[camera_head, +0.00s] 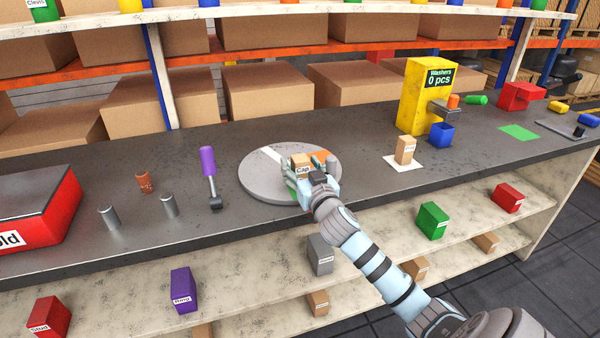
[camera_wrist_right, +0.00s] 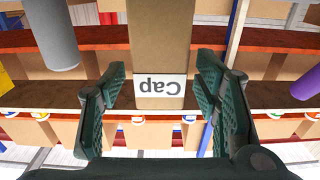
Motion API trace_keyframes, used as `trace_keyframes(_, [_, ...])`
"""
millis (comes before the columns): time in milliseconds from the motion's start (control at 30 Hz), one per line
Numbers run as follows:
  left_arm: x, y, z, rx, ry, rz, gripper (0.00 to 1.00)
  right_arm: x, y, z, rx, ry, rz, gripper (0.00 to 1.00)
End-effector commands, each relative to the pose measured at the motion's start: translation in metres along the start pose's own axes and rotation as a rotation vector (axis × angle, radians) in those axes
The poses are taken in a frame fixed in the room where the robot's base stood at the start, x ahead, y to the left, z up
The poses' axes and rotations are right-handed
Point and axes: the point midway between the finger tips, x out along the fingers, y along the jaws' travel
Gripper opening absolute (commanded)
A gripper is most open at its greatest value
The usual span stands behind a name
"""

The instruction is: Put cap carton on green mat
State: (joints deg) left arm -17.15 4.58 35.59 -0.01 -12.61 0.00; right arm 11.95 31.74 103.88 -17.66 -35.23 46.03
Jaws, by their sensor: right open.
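The cap carton (camera_head: 301,163), a small brown box with a white "Cap" label, stands on the round grey turntable (camera_head: 262,186). My right gripper (camera_head: 312,172) is at the carton, its fingers open on either side of it. In the right wrist view, the carton (camera_wrist_right: 160,50) appears upside down between the open fingers (camera_wrist_right: 160,105), with a gap on each side. A flat green mat (camera_head: 519,132) lies bare on the bench at the right. The turntable also has green, white and orange sectors, partly hidden by my gripper. My left gripper is not in view.
A brown carton (camera_head: 405,149) stands on a white mat right of the turntable. The yellow washer dispenser (camera_head: 419,95) and blue bin (camera_head: 441,135) are behind it. A red box (camera_head: 520,96) is near the green mat. A purple-handled tool (camera_head: 208,165) lies left of the turntable.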

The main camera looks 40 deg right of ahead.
Motion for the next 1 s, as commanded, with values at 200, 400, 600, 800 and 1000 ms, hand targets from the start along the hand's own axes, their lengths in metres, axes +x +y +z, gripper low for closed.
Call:
trace_keyframes(200, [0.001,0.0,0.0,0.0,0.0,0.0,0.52,0.007,0.0,0.001,0.0,-0.001,-0.001,0.57])
trace_keyframes(400, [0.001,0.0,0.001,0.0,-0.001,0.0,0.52,0.007,0.0,0.001,0.001,-0.001,-0.001,0.31])
trace_keyframes(600, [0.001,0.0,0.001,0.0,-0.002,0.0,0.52,0.007,0.0,0.0,0.0,-0.001,-0.001,0.02])
trace_keyframes(800, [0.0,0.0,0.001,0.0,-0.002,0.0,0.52,0.007,0.0,0.0,0.0,-0.001,-0.001,0.02])
trace_keyframes(1000, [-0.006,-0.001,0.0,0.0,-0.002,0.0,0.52,0.007,0.0,-0.018,0.001,0.001,0.0,0.02])
